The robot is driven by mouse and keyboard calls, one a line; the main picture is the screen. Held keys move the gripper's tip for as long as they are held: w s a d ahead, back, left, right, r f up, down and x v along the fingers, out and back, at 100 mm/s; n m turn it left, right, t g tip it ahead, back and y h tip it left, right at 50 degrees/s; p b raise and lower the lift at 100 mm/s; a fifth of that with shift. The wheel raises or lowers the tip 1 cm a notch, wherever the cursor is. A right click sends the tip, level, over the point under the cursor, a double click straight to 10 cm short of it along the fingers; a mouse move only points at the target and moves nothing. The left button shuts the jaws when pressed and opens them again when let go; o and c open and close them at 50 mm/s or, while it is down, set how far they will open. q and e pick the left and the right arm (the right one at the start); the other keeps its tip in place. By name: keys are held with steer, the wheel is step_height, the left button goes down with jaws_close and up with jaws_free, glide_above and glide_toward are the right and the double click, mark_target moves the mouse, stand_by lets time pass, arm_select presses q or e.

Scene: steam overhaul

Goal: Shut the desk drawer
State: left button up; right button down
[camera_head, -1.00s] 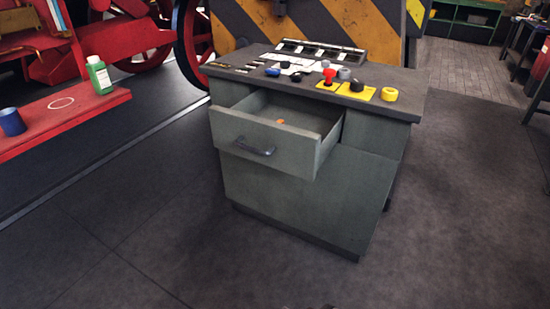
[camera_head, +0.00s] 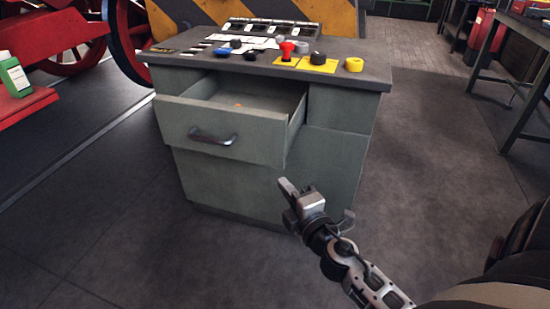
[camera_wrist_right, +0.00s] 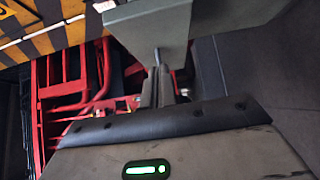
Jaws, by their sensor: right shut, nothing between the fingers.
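The grey-green desk (camera_head: 330,150) stands in the middle of the head view. Its top drawer (camera_head: 250,149) is pulled well out, with a dark bar handle (camera_head: 213,137) on its front. A small orange thing (camera_head: 238,105) lies inside. My right gripper (camera_head: 284,184) is shut and empty, in front of the desk, below and to the right of the drawer front. In the right wrist view its fingers (camera_wrist_right: 158,72) point at a grey-green panel (camera_wrist_right: 150,28); I cannot tell if they touch it. My left gripper is not in view.
The desk top (camera_head: 195,70) holds buttons, a red knob (camera_head: 288,50) and a yellow one (camera_head: 354,64). A red bench with a green bottle (camera_head: 14,75) stands at the left. A dark metal table (camera_head: 520,40) stands at the right. The floor before the desk is clear.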

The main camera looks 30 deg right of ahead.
steer(key=p, duration=0.1)
glide_toward(268, 147)
steer(key=w+a, duration=0.2)
steer(key=w, duration=0.2)
steer(key=shift+w+d+f, duration=0.1)
steer(key=shift+w+d, duration=0.45)
steer(key=shift+d, duration=0.3)
steer(key=shift+w+d, duration=0.35)
steer(key=shift+d, duration=0.15)
